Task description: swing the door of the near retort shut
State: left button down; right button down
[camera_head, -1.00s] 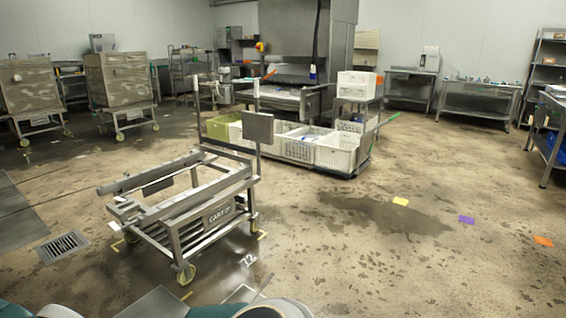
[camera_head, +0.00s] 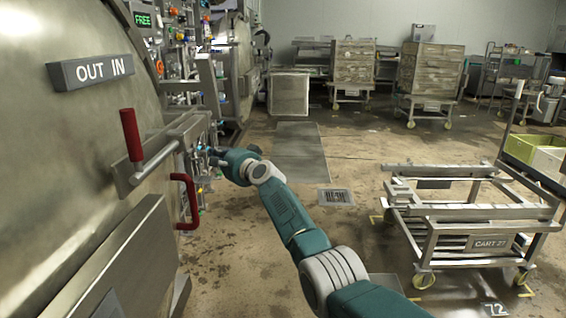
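The near retort's big steel door (camera_head: 60,150) fills the left of the head view, with an "OUT IN" plate (camera_head: 90,71). On it are a lever with a red grip (camera_head: 131,134) and a red D-shaped handle (camera_head: 187,201). How far the door stands open I cannot tell. My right arm reaches in from the bottom right. My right gripper (camera_head: 213,157) is small and dark at the arm's end, just right of the door hardware, above the red D-shaped handle. Its fingers are too small and cluttered to read. My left gripper is out of view.
A green "FREE" display (camera_head: 143,20) and valves stand behind the door. A cart marked "CART 27" (camera_head: 490,243) stands at the right. Loaded carts (camera_head: 353,68) stand at the back. A floor drain (camera_head: 336,197) and open wet floor lie between.

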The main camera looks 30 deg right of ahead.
jog(key=v, duration=1.1)
jog(key=shift+s, duration=0.45)
